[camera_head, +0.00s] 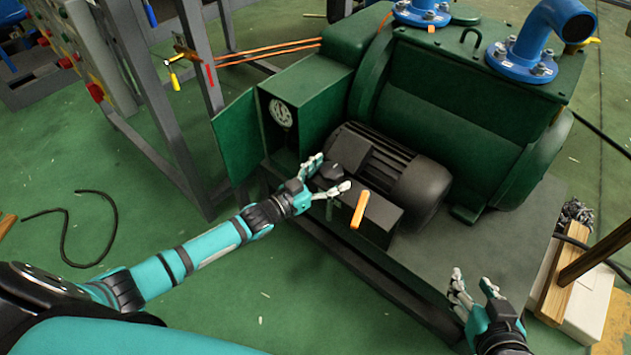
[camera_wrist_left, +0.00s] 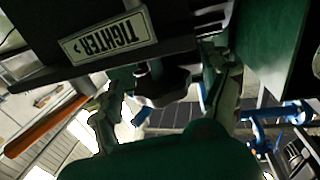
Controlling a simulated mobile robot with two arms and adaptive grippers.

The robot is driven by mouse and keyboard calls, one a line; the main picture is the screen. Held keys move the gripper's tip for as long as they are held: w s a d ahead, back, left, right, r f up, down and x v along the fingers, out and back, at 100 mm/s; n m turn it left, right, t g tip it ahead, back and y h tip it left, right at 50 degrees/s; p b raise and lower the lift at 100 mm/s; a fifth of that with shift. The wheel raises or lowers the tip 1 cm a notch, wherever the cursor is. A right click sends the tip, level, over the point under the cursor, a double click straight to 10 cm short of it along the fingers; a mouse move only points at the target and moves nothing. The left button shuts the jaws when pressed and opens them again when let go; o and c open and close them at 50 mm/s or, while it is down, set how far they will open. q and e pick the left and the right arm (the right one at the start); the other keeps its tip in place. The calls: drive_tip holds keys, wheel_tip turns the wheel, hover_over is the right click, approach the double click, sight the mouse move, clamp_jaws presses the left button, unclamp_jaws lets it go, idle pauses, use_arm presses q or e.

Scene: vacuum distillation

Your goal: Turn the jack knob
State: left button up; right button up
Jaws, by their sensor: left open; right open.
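The jack knob is a dark, lobed knob (camera_wrist_left: 165,85) on a short stem below a plate with a "TIGHTER" label (camera_wrist_left: 108,40), which appears upside down in the left wrist view. My left gripper (camera_head: 331,173) is open at the dark motor box of the green machine. In the wrist view, its fingers (camera_wrist_left: 167,100) stand on either side of the knob, and I cannot tell whether they touch it. In the head view, a dark knob-like part shows between the fingers, partly hidden. My right gripper (camera_head: 474,283) is open and empty near the machine's base edge.
An orange handle (camera_head: 360,210) sticks up beside the left gripper. The green machine (camera_head: 450,100) with its black finned motor (camera_head: 400,170) fills the centre. An open green door (camera_head: 236,140) stands left of a gauge (camera_head: 281,113). Wooden planks (camera_head: 565,270) lie at the right.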

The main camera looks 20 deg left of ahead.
use_arm(q)
drive_tip(key=v, duration=1.1)
drive_tip(key=shift+s, duration=0.2)
